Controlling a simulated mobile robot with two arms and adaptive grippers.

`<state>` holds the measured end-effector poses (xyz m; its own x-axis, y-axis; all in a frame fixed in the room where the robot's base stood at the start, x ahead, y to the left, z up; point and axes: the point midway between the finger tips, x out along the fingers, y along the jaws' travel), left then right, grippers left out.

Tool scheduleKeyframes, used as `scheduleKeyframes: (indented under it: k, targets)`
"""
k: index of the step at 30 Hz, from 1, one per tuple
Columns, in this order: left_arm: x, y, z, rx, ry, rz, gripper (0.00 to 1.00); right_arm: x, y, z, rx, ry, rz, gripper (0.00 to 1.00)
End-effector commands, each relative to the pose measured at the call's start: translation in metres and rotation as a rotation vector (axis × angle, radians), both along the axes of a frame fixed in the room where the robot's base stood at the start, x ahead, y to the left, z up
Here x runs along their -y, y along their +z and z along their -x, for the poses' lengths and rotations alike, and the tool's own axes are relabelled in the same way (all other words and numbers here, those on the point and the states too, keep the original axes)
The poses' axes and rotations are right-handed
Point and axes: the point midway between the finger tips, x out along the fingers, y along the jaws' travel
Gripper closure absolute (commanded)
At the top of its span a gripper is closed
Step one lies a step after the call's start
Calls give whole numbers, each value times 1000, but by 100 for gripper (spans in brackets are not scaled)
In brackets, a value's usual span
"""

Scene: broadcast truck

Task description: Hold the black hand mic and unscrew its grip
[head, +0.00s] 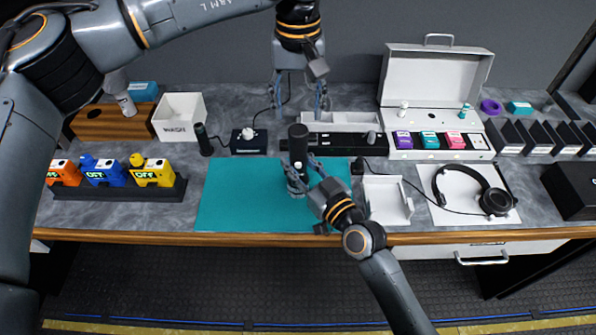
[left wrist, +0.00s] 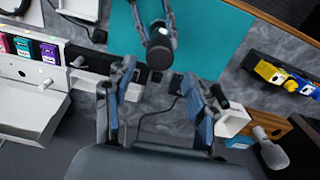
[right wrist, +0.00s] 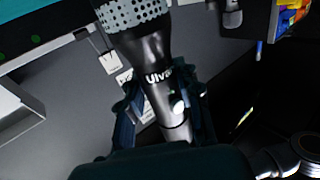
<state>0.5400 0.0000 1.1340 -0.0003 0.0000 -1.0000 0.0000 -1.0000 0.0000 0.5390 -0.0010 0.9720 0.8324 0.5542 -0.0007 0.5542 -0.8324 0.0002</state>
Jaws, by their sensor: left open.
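The black hand mic (head: 298,145) stands upright above the teal mat (head: 240,205), its dark head on top. My right gripper (head: 302,184) is shut around the lower part of the mic. In the right wrist view the mic (right wrist: 155,58) shows a mesh head, a black body with partly hidden lettering and a silvery grip between the fingers. My left gripper (head: 297,98) is open and empty, pointing down above and behind the mic. In the left wrist view the mic head (left wrist: 160,48) lies just beyond the open fingertips (left wrist: 158,78), apart from them.
A black strip (head: 345,142) and a small black box with a knob (head: 248,143) lie behind the mat. The mat's left part is clear.

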Motion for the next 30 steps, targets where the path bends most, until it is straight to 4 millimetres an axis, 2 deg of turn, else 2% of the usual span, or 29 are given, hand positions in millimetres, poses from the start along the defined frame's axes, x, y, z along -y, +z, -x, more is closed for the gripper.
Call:
scheduleKeyframes:
  k: [8, 15, 20, 23, 30]
  targets:
    - [0, 0, 0, -1, -27, 0, 44, 0, 0, 0, 0, 0, 0, 100]
    - [1, 0, 0, -3, -279, 1, 44, 0, 0, 0, -1, 0, 1, 100]
    - [0, -3, -1, -3, -383, 0, 44, 0, 0, 0, -1, 0, 1, 100]
    - [0, -13, 0, -5, -397, 0, 44, 0, 0, 0, -1, -1, 1, 100]
    - [0, -50, 0, -5, -394, -1, 44, 0, 0, 0, -1, -1, 1, 100]
